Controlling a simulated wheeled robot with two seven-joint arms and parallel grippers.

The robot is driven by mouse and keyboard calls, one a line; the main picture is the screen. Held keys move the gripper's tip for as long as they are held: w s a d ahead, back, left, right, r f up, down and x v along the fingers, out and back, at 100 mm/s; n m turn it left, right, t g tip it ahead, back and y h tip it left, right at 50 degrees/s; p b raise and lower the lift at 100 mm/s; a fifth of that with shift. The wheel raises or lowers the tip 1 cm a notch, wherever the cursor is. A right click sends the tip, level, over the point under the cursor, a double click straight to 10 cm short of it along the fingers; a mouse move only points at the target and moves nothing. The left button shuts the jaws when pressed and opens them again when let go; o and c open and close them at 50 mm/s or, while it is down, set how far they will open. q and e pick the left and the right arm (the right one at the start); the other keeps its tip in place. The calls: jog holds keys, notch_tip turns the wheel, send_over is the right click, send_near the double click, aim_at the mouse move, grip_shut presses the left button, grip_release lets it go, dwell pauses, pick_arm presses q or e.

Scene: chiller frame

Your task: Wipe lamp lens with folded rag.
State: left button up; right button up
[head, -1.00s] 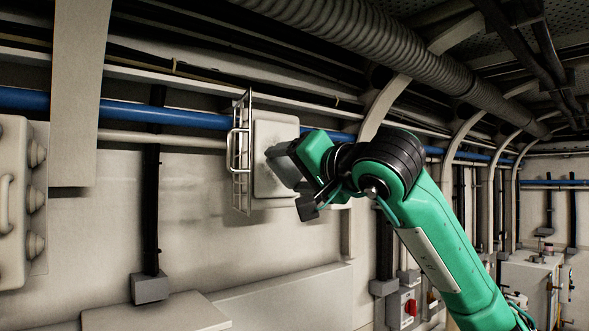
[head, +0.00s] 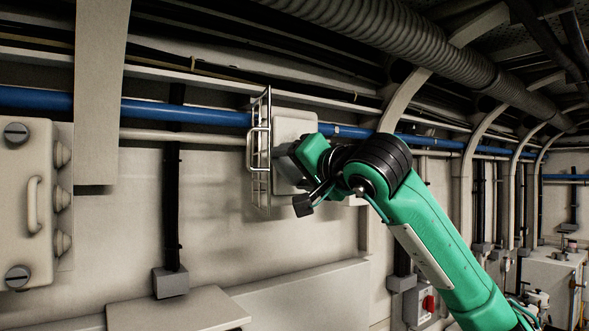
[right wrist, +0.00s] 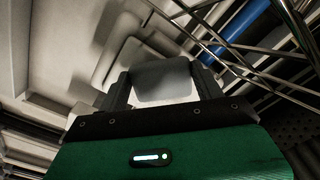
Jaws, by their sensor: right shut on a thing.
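In the head view the lamp (head: 296,126) is a pale box on the wall, with its wire guard (head: 262,150) swung out at its left side. My right gripper (head: 288,168) is in front of the lamp's lower part and hides much of it. In the right wrist view my right gripper (right wrist: 163,88) is shut on a grey folded rag (right wrist: 163,76). A bright white patch, perhaps the lens, shows around the rag. I cannot tell whether the rag touches it. My left gripper is not in view.
The wire guard also crosses the upper right of the wrist view (right wrist: 232,62), close to the right finger. A blue pipe (head: 185,112) runs along the wall behind the lamp. A pale box with knobs (head: 28,200) is at the left. A grey ledge (head: 300,290) lies below.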

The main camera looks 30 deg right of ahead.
jog(key=shift+w+a, duration=0.1)
jog(key=shift+w, duration=0.85)
dwell(0.3)
